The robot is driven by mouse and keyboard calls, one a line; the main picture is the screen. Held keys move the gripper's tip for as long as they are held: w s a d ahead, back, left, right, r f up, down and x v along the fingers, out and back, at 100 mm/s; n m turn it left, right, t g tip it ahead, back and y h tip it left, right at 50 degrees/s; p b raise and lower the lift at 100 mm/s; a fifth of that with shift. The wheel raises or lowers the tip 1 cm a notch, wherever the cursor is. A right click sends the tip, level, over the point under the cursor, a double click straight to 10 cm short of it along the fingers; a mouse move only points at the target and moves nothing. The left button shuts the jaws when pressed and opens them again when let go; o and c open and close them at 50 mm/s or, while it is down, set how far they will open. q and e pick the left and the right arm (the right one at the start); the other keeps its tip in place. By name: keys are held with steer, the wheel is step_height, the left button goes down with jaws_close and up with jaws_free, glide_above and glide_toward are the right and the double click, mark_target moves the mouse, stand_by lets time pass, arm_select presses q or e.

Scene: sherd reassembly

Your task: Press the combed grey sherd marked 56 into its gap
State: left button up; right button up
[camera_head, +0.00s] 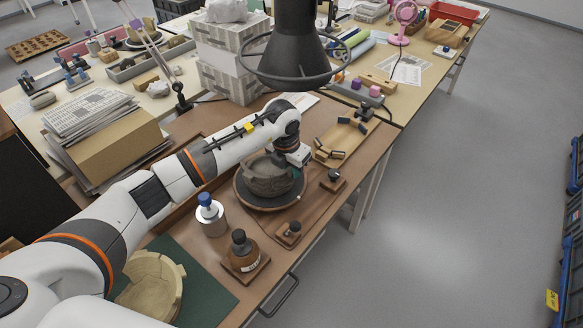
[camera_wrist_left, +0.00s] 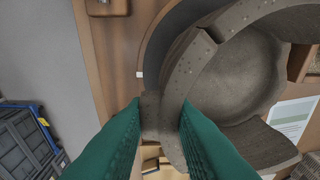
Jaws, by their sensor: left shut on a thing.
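A grey pot (camera_head: 266,180) with a broken, uneven rim sits on a dark round stand (camera_head: 244,200) on the wooden bench. In the left wrist view the pot (camera_wrist_left: 235,75) is a hollow bowl with a dotted broken edge. My left gripper (camera_head: 299,160) is at the pot's right side. In the left wrist view its green fingers (camera_wrist_left: 160,108) are shut on a grey sherd (camera_wrist_left: 150,108), at the pot's wall. I cannot tell whether the sherd is seated or only touching, and the number 56 is not readable. My right gripper is not in view.
A white bottle with a blue cap (camera_head: 210,217), a brown bottle (camera_head: 242,251) and small wooden blocks stand near the pot. A wooden tray (camera_head: 341,142) lies behind right. A pale broken bowl (camera_head: 152,284) rests on a green mat (camera_head: 205,290). A dark lamp hangs above.

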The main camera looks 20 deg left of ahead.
arm_select(q)
steer(key=shift+w+a, duration=0.1)
steer(key=shift+a, duration=0.1)
steer(key=shift+f+b, duration=0.4)
steer(key=shift+b, duration=0.05)
stand_by(1.2)
stand_by(0.4)
steer(key=o, duration=0.9)
steer(key=shift+r, duration=0.1)
steer(key=r, duration=0.4)
steer(key=s+r+b, duration=0.1)
steer(key=r, duration=0.2)
steer(key=s+r, duration=0.1)
steer(key=r, duration=0.3)
steer(key=shift+s+a+r, duration=0.1)
steer(key=shift+a+r, duration=0.2)
